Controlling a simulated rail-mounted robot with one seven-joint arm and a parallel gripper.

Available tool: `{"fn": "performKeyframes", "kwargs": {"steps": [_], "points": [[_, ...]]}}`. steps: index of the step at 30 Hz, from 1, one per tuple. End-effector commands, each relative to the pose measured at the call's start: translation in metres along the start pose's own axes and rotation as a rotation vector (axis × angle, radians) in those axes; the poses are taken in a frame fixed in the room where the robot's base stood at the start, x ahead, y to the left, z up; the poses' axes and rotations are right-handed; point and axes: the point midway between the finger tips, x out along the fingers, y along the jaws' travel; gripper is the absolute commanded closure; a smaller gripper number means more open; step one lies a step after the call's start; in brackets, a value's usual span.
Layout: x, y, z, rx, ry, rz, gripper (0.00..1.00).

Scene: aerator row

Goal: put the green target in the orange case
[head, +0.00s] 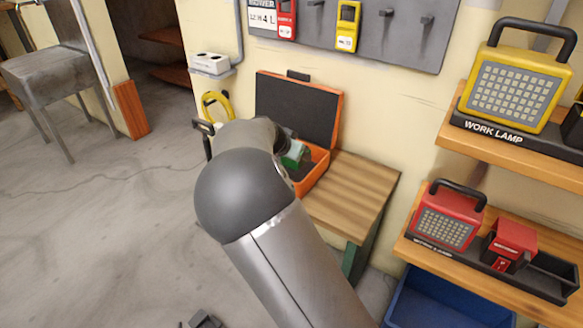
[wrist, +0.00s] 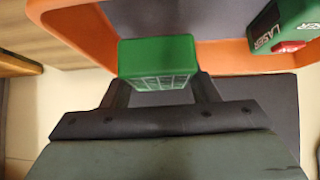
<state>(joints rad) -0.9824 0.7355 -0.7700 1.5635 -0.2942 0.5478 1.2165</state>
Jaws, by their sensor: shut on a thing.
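The green target (wrist: 157,58) is a small green block with a pale grid on one face. My gripper (wrist: 162,88) is shut on it, with one dark finger on each side. The orange case (head: 318,172) stands open on the wooden bench, its dark-lined lid (head: 298,105) tilted back to the wall. In the head view the target (head: 294,154) shows at the case opening, partly hidden by my arm. In the wrist view it overlaps the orange rim (wrist: 70,22) and the dark interior; I cannot tell its height above the case floor.
A green laser tool (wrist: 286,28) with a red part lies at the case's right side in the wrist view. The bench top (head: 350,190) is bare to the right. Shelves with a yellow work lamp (head: 512,90) and a red one (head: 446,220) stand at right.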

Motion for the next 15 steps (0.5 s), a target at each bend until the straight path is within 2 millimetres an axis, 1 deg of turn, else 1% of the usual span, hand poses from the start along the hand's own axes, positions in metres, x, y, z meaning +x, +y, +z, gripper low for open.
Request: {"fn": "performKeyframes", "kwargs": {"steps": [1, 8, 10, 12, 15], "points": [[0.006, -0.004, 0.003, 0.0, 0.001, 0.0, 0.71], [0.016, -0.014, 0.009, 0.0, 0.001, 0.0, 0.71], [0.023, -0.019, 0.014, 0.0, 0.001, 0.0, 0.71], [0.032, -0.017, 0.023, -0.001, 0.0, 0.002, 0.71], [0.04, -0.017, 0.032, -0.001, 0.001, 0.0, 0.71]]}}
